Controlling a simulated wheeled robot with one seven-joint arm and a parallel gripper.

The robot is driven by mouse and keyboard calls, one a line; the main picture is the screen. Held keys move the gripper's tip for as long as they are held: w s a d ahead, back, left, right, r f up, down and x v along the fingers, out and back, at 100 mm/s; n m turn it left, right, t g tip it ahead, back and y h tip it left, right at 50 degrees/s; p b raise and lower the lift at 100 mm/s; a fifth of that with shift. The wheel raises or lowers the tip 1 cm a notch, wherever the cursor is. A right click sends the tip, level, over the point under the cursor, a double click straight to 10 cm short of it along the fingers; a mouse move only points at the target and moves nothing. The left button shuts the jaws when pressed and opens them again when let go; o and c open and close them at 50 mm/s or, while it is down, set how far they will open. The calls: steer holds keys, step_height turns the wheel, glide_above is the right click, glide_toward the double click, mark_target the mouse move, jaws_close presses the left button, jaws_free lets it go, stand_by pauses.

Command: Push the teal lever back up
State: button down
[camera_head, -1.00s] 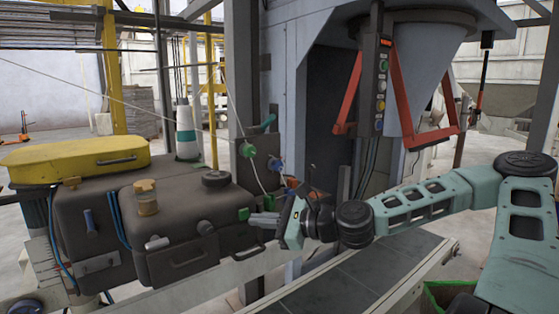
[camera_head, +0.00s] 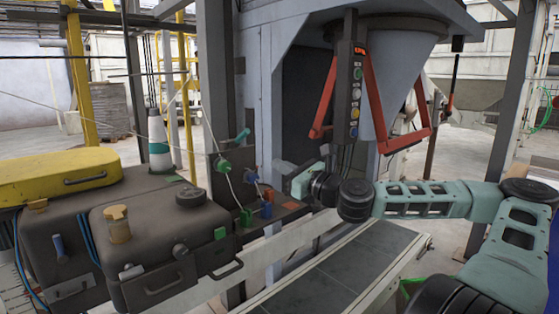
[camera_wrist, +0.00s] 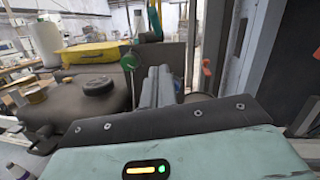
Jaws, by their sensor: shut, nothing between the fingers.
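The teal lever (camera_head: 238,135) sits on the grey column in the head view, tilted with its end up and to the right. It shows at the top of the wrist view (camera_wrist: 155,24), partly cut off by the frame edge. My gripper (camera_head: 281,172) is right of the lever and lower in the head view, apart from it. In the wrist view its two fingers (camera_wrist: 158,76) lie together, shut and empty, below the lever. The fingertips are hard to make out in the head view.
A green handle (camera_head: 222,165) is below the lever, with blue (camera_head: 251,177) and red (camera_head: 267,209) parts nearby. Dark cases (camera_head: 160,240) and a yellow case (camera_head: 60,172) stand left. The conveyor (camera_head: 345,270) is below my arm. A red-armed hopper (camera_head: 390,70) stands behind.

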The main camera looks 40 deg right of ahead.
steer(key=p, duration=0.3)
glide_toward(238, 138)
step_height(238, 138, down, 2)
steer(key=w, duration=0.2)
steer(key=shift+w+r+p, duration=0.85)
steer(key=shift+w+r, duration=0.35)
steer(key=shift+r, duration=0.05)
steer(key=shift+w, duration=0.1)
